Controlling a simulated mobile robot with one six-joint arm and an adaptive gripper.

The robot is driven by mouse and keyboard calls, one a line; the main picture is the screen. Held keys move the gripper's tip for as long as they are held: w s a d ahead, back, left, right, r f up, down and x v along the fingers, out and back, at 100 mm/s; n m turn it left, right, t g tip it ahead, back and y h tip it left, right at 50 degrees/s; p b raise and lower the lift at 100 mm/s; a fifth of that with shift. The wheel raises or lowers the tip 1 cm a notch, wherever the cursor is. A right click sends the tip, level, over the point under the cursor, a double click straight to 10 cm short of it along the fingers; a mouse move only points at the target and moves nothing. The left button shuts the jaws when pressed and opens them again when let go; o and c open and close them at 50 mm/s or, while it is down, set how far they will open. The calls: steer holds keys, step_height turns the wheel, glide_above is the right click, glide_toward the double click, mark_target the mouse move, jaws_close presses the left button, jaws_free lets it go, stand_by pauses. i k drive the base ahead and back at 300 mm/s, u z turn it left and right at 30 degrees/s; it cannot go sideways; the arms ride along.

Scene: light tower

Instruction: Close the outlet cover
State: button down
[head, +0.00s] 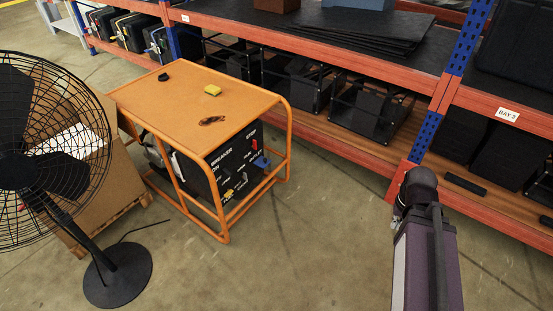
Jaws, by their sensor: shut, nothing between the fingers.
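An orange-framed generator (190,97) stands on the floor left of centre. Its black control panel (232,165) faces right and toward me, with white lettering. A small blue piece (262,162) near the panel's right side looks like the outlet cover; it seems to stick out from the panel, but it is too small to tell its exact angle. A red switch (254,144) is just above it, and small yellow parts (228,194) are lower on the panel. My arm shows at the lower right, apart from the generator. My gripper's fingers are not visible.
A black floor fan (118,275) and a cardboard box (122,190) stand left of the generator. Orange and blue shelving (425,137) with black crates runs behind and to the right. A yellow item (212,90) lies on the generator top. The floor before the panel is clear.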

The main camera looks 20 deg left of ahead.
mark_target(262, 161)
steer(key=u, duration=0.15)
steer(key=i, duration=0.8)
steer(key=u, duration=1.05)
